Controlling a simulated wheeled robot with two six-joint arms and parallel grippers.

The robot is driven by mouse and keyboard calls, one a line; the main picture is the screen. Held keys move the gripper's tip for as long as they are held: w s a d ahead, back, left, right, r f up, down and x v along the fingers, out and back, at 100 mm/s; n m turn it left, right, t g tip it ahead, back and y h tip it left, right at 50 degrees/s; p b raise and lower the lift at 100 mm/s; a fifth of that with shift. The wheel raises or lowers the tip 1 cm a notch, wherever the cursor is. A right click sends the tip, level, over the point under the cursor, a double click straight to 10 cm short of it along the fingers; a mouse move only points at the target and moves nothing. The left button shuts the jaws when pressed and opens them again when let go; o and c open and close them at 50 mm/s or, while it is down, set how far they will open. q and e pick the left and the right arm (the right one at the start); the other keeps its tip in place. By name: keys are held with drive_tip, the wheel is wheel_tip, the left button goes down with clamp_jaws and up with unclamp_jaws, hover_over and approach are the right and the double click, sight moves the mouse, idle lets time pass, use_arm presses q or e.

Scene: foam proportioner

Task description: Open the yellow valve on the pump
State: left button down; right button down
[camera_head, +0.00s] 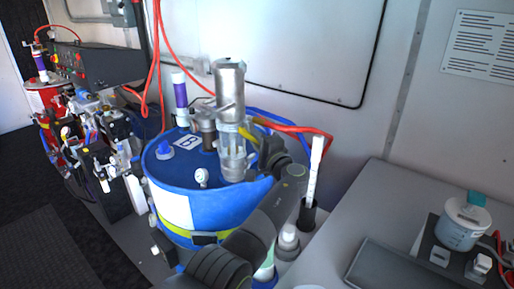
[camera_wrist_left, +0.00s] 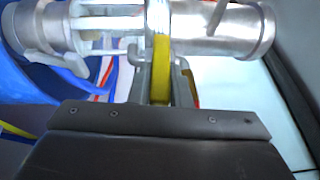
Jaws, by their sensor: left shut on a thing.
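The silver pump (camera_head: 230,92) stands upright on the lid of a blue drum (camera_head: 225,207). The yellow valve handle (camera_head: 246,133) is at the pump's right side, partly hidden by my left gripper (camera_head: 259,141). In the left wrist view, the yellow handle (camera_wrist_left: 161,70) lies between the two fingers of my left gripper (camera_wrist_left: 161,58), which is shut on it. The pump's metal body (camera_wrist_left: 225,28) runs across the top of that view, just beyond the fingertips. My right gripper is in neither view.
Red hoses (camera_head: 300,129) run close behind the valve. A white stick in a dark holder (camera_head: 307,215) stands right of my arm. A grey counter (camera_head: 385,205) with a measuring cup (camera_head: 461,225) is at the right. A red drum (camera_head: 45,97) and other equipment stand at the left.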

use_arm(q)
drive_tip(key=shift+f, duration=0.1)
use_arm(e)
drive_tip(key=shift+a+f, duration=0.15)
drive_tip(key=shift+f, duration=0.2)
use_arm(q)
drive_tip(key=c, duration=1.3)
unclamp_jaws()
drive_tip(key=shift+a, duration=0.1)
drive_tip(key=shift+c, duration=0.2)
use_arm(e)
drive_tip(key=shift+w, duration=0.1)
